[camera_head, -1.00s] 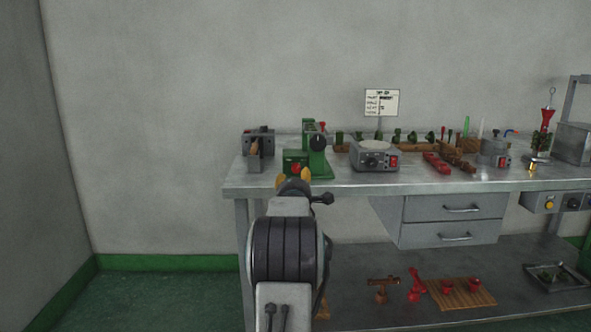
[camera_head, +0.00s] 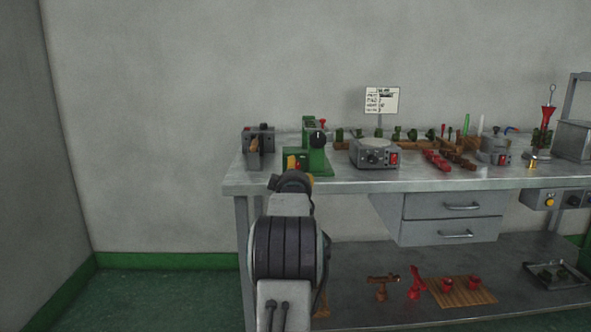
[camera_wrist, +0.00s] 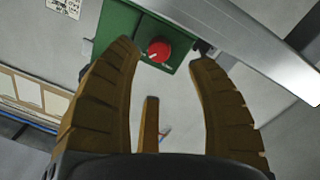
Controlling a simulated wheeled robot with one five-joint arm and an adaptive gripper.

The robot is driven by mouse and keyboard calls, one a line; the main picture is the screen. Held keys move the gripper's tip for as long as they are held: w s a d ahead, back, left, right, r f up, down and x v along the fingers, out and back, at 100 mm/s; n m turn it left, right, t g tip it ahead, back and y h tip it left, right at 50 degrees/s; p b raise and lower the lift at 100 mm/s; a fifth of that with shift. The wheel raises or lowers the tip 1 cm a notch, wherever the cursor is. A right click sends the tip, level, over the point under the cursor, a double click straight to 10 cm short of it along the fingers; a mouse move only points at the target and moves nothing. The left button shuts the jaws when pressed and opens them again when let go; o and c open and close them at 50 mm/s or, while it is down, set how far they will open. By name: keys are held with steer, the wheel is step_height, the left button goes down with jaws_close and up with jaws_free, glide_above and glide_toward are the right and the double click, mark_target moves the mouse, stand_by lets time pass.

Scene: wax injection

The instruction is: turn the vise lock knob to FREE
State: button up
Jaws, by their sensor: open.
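A red knob (camera_wrist: 159,51) sits on a flat face of a green device (camera_wrist: 118,25) in the wrist view. I cannot read any mark or setting on it. My gripper (camera_wrist: 168,60) is open, with one curved brown finger to each side of the knob and a clear gap between. In the head view my gripper (camera_head: 300,174) is in front of the green device (camera_head: 317,160) at the bench's left end and hides much of its low front box, including most of the red knob. A dark round knob (camera_head: 318,138) sits higher on that device.
A grey vise-like block (camera_head: 259,138) stands to the left on the metal bench (camera_head: 350,184). A grey box with a dial (camera_head: 375,154) stands to the right, below a sign card (camera_head: 381,100). Drawers (camera_head: 455,206) hang under the bench top. The floor to the left is clear.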

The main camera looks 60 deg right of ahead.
mark_target(296, 165)
steer(key=shift+x, duration=3)
steer(key=shift+o, duration=0.3)
steer(key=shift+d, duration=0.1)
jaws_close()
